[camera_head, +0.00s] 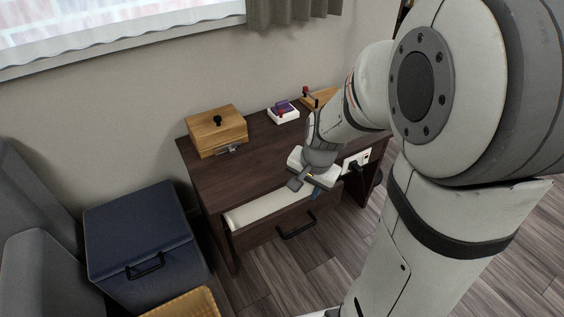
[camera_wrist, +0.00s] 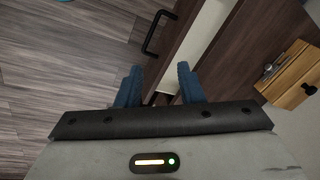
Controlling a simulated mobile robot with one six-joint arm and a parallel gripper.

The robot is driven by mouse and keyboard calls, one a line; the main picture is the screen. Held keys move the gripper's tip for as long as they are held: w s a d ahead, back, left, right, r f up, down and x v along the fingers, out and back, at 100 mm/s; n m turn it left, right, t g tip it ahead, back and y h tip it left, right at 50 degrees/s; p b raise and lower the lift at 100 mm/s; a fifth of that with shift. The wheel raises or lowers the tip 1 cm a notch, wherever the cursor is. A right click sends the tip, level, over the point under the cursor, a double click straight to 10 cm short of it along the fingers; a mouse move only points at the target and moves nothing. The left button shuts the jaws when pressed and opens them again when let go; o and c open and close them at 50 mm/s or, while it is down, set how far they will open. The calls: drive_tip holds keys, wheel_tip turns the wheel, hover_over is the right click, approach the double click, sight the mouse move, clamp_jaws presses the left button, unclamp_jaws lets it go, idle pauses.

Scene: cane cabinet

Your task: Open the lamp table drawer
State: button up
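The lamp table (camera_head: 205,182) is a dark brown wooden table against the wall. Its drawer (camera_head: 262,234) is pulled out part way, showing a pale inside, with a black bar handle (camera_head: 297,226) on its front. In the wrist view the drawer handle (camera_wrist: 152,40) lies ahead of and left of my fingers, apart from them. My gripper (camera_head: 306,187) is above the right part of the drawer. In the wrist view its two blue fingers (camera_wrist: 159,86) are spread apart, with the drawer's edge seen between them and nothing held.
A wooden box (camera_head: 217,133) with a black knob stands on the table's left, and a small white tray (camera_head: 283,113) at the back. A dark blue box (camera_head: 140,240) stands on the floor at left, near a yellow basket (camera_head: 185,303). Floor before the drawer is clear.

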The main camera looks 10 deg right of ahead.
sight(304, 229)
drive_tip(key=w+d+f+m+b, duration=0.1)
drive_tip(key=f+b, duration=0.3)
drive_tip(key=f, duration=0.5)
drive_tip(key=w+d+f+m+b, duration=0.1)
drive_tip(key=w+f+m+b, duration=0.2)
drive_tip(key=f, duration=0.6)
drive_tip(key=w+d+f+m+b, duration=0.1)
drive_tip(key=f+b, duration=0.4)
drive_tip(key=f, duration=0.5)
drive_tip(key=shift+w+m, duration=0.5)
drive_tip(key=shift+w, duration=0.15)
clamp_jaws()
